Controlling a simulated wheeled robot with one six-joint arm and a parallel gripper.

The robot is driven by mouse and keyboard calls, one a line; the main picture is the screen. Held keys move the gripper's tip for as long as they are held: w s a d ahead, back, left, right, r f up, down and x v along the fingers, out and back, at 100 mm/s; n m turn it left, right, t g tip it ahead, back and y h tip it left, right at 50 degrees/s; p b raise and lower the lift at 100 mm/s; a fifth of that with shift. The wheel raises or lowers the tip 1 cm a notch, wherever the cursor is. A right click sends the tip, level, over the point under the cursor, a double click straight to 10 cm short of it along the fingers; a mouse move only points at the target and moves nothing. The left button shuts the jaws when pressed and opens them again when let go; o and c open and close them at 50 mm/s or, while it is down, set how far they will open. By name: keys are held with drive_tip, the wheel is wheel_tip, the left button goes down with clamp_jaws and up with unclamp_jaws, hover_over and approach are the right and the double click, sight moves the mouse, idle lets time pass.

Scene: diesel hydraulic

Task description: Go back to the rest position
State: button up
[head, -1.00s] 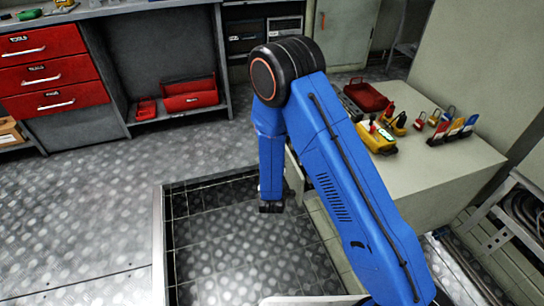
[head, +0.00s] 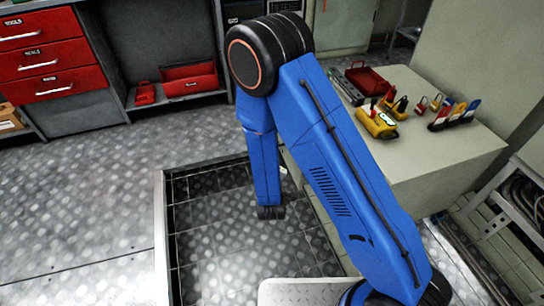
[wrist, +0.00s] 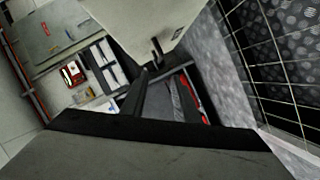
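My blue arm stands bent in the head view, its forearm hanging down over a recessed, grid-lined floor area. The dark end of the arm, where my gripper (head: 270,212) sits, is beside the pale workbench, at its left. The fingers cannot be made out there. In the wrist view a large dark body fills the bottom, with a dark prong rising from it. Whether the fingers are apart or together is unclear. No held object can be seen.
The workbench (head: 430,165) carries a yellow device (head: 376,122), a red tray (head: 368,78) and several coloured padlocks and tags. A cabinet with red drawers (head: 45,60) stands at back left. A metal rack (head: 505,215) is at right. Floor at left is clear.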

drive_tip(key=shift+w, duration=0.1)
drive_tip(key=w+d+r+m+g+y, duration=0.15)
drive_tip(key=d+r+m+g, duration=0.3)
drive_tip(key=r, duration=0.65)
drive_tip(key=s+d+r+m+g+y, duration=0.1)
drive_tip(key=s+d+r, duration=0.15)
drive_tip(key=r, duration=0.25)
drive_tip(key=s+d+r+m+g, duration=0.1)
drive_tip(key=s+d+r, duration=0.1)
drive_tip(key=d+r, duration=0.25)
drive_tip(key=s+d+r+m+g, duration=0.1)
drive_tip(key=s+d+r, duration=0.2)
drive_tip(key=s+d, duration=0.3)
drive_tip(key=s+d+r+m+g+h, duration=0.1)
drive_tip(key=s+d+r, duration=0.3)
drive_tip(key=s, duration=0.9)
drive_tip(key=s+d+r+m+g+h, duration=0.1)
drive_tip(key=s+d+r+m+g, duration=0.1)
drive_tip(key=s+d, duration=0.5)
drive_tip(key=s+r+m, duration=0.1)
drive_tip(key=s+r, duration=0.1)
drive_tip(key=s, duration=0.1)
drive_tip(key=shift+s+d, duration=0.15)
drive_tip(key=shift+d, duration=0.25)
drive_tip(key=shift+h, duration=0.25)
